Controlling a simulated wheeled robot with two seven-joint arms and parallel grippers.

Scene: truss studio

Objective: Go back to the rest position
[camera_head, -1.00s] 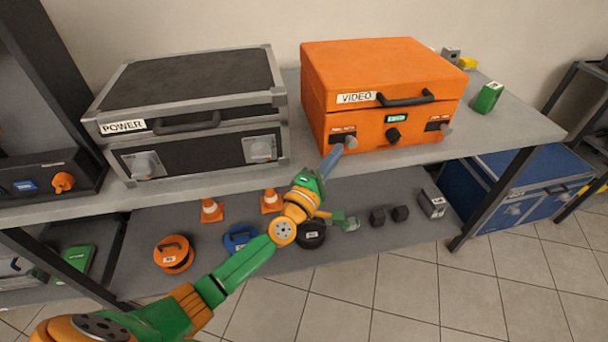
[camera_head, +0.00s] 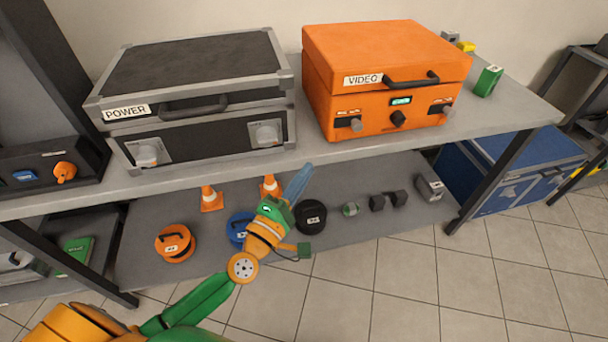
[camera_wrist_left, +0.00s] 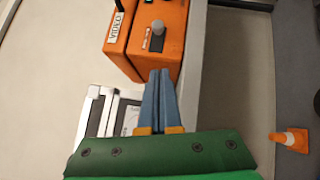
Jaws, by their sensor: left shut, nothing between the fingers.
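My left arm comes in from the lower left in the head view. Its left gripper (camera_head: 299,180) has blue fingers that point up, in front of the bench edge, below and left of the orange VIDEO case (camera_head: 350,101). The fingers are shut with nothing between them. In the left wrist view the shut fingers (camera_wrist_left: 160,75) overlap the orange VIDEO case (camera_wrist_left: 172,32) in the picture; they look clear of it. My right gripper is not in view.
A black POWER case (camera_head: 195,75) stands left on the grey bench (camera_head: 215,163). The lower shelf (camera_head: 345,235) holds orange cones (camera_head: 211,198), cable reels (camera_head: 175,243) and small dark blocks (camera_head: 395,199). A blue chest (camera_head: 525,165) stands at right. The tiled floor in front is clear.

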